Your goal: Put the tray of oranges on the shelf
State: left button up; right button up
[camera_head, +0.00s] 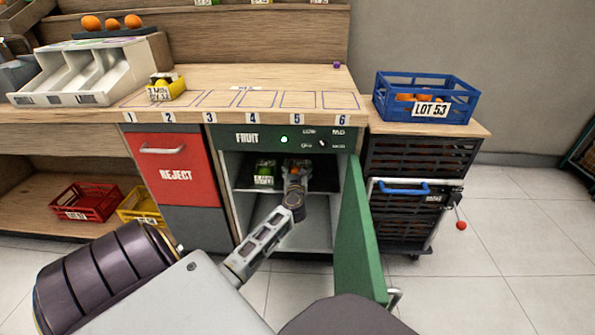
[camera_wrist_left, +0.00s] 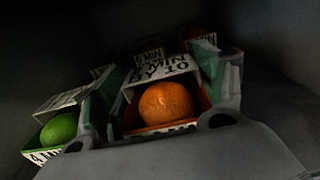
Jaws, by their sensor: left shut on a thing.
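My left gripper (camera_head: 295,171) reaches into the open green cabinet marked FRUIT (camera_head: 288,139), at the level of its upper shelf (camera_head: 324,184). In the left wrist view the gripper (camera_wrist_left: 160,78) is shut on a small tray of oranges (camera_wrist_left: 160,66), with a green-padded finger on each side. My right gripper is not in view.
The green cabinet door (camera_head: 357,235) stands open on the right of my forearm. A red REJECT drawer (camera_head: 175,170) is on the left. More small labelled trays (camera_wrist_left: 147,53) stand deeper in the dark cabinet. A blue crate (camera_head: 426,97) sits on the right-hand cart.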

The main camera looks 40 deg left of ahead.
pick_arm(q)
jog(key=shift+f, duration=0.15)
dwell(0.3)
jog(key=o, duration=0.9)
jog(key=shift+c, duration=0.2)
jog(key=shift+o, duration=1.4)
jog(key=shift+s+d+p, duration=0.3)
jog(key=shift+s+d, duration=0.15)
jog(key=p+v, duration=0.2)
jog(key=v, duration=0.8)
jog(key=shift+s+d, duration=0.25)
